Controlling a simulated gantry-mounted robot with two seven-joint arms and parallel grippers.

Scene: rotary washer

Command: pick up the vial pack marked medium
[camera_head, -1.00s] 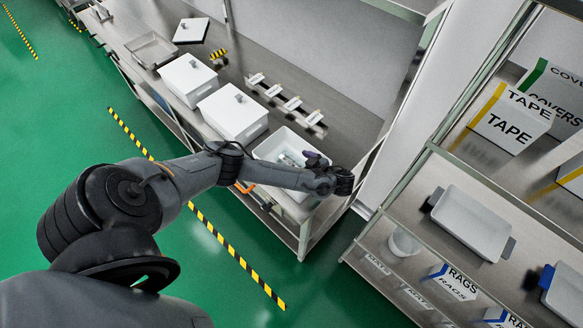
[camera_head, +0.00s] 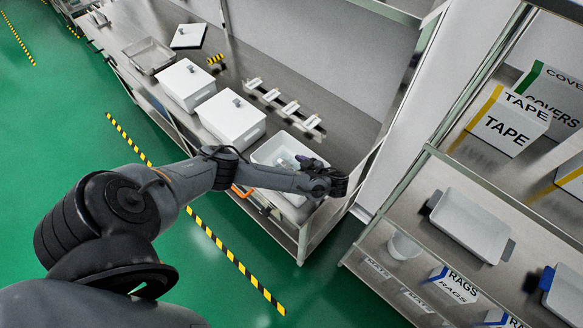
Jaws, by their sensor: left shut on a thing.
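My left arm reaches across to an open white bin (camera_head: 268,150) at the right end of the steel bench. My left gripper (camera_head: 314,166) is over the right side of this bin, mostly hidden by my own wrist. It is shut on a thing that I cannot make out. Some pale bluish items (camera_head: 286,159) show inside the bin, too small to identify. I cannot read a medium mark on any pack. My right gripper is not in view.
Two lidded white boxes (camera_head: 231,118) and a shallow tray (camera_head: 149,56) stand farther left along the bench (camera_head: 240,57). Small white holders (camera_head: 290,108) line its back. A shelf rack (camera_head: 440,153) with a TAPE box (camera_head: 508,121) stands at right.

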